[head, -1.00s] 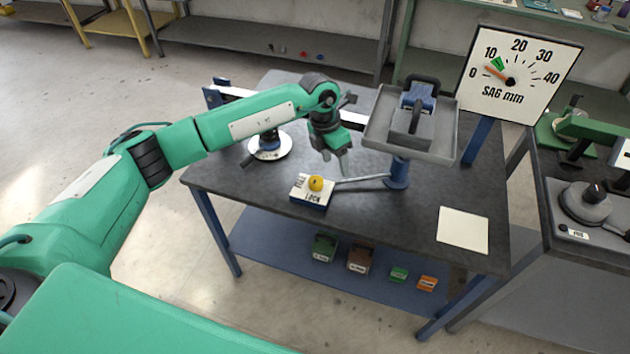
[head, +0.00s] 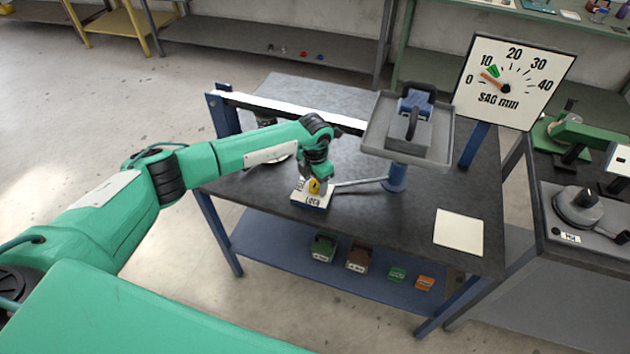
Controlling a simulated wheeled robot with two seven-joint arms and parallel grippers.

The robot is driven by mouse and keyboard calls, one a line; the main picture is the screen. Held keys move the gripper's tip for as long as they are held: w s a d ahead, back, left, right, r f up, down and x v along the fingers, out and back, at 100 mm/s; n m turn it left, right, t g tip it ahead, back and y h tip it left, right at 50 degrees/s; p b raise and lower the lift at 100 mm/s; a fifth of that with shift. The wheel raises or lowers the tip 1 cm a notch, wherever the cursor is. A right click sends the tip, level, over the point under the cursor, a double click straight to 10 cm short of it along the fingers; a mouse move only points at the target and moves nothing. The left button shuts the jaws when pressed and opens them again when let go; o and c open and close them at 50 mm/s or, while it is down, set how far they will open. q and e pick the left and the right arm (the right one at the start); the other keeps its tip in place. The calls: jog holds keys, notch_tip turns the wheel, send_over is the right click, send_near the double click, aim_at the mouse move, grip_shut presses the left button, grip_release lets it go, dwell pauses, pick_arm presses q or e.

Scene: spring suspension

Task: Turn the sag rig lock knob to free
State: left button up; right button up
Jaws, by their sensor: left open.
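The yellow lock knob (head: 314,186) sits on a small white-topped blue block (head: 311,202) near the front edge of the table. The word LOCK shows on the block; its other lettering is hidden by my gripper. My left gripper (head: 315,183) is open and points down over the knob, with its fingers at the knob's sides. I cannot tell whether they touch it. The sag rig's blue post (head: 396,177) stands to the right, carrying a grey tray (head: 440,155) with a dark weight-like block on it. A grey lever runs from the post toward the knob block. My right gripper is not in view.
A blank pale card (head: 458,232) lies at the table's right front. A white rail (head: 290,112) runs behind my arm. Small boxes sit on the lower shelf (head: 290,270).

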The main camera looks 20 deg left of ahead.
pick_arm(q)
jog(key=shift+f, duration=0.65)
jog(key=c, duration=1)
